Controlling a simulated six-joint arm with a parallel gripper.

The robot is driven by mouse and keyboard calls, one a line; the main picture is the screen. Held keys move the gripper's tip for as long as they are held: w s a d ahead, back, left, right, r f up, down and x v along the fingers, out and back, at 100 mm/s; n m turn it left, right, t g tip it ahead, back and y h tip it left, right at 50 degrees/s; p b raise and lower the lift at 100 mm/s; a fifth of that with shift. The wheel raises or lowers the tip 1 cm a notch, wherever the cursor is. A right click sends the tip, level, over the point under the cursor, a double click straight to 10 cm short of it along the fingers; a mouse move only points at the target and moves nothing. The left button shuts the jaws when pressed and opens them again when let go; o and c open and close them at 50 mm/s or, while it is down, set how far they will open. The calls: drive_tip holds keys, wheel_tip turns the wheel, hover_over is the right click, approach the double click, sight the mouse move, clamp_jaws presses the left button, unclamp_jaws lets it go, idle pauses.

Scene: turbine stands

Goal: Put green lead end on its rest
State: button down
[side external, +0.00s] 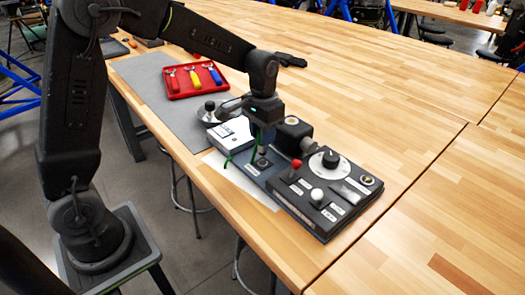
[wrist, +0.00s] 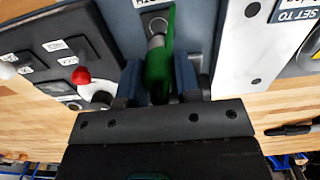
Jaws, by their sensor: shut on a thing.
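My gripper (wrist: 158,82) is shut on the green lead end (wrist: 160,62), which sits between the two blue-grey fingers in the wrist view. In the side view my gripper (side external: 264,128) is over the blue-grey middle plate, with a little green (side external: 255,133) showing beside it. A green lead (side external: 229,160) hangs at the plate's left edge. A grey metal fitting (wrist: 155,27) shows at the far end of the green lead end, on or over the plate; I cannot tell whether they are joined. A round dark fitting (side external: 262,163) stands on the plate below my gripper. I cannot make out which part is the rest.
A black control box (side external: 325,225) with a red-knobbed lever (side external: 297,164) and a dial (side external: 330,160) stands close on the right. A white box (side external: 231,133) stands on the left. A red tray (side external: 192,81) of tools lies on the grey mat (side external: 150,85). The table's right side is clear.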

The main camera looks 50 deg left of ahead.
drive_tip(key=s+a+r, duration=0.1)
drive_tip(key=a+r, duration=0.4)
drive_tip(key=a, duration=0.6)
hover_over(234, 140)
drive_tip(key=shift+w+f, duration=0.1)
drive_tip(key=shift+f, duration=2.3)
drive_tip(key=shift+f, duration=1)
drive_tip(key=shift+f, duration=0.35)
drive_tip(key=shift+f, duration=0.15)
drive_tip(key=c, duration=0.6)
unclamp_jaws()
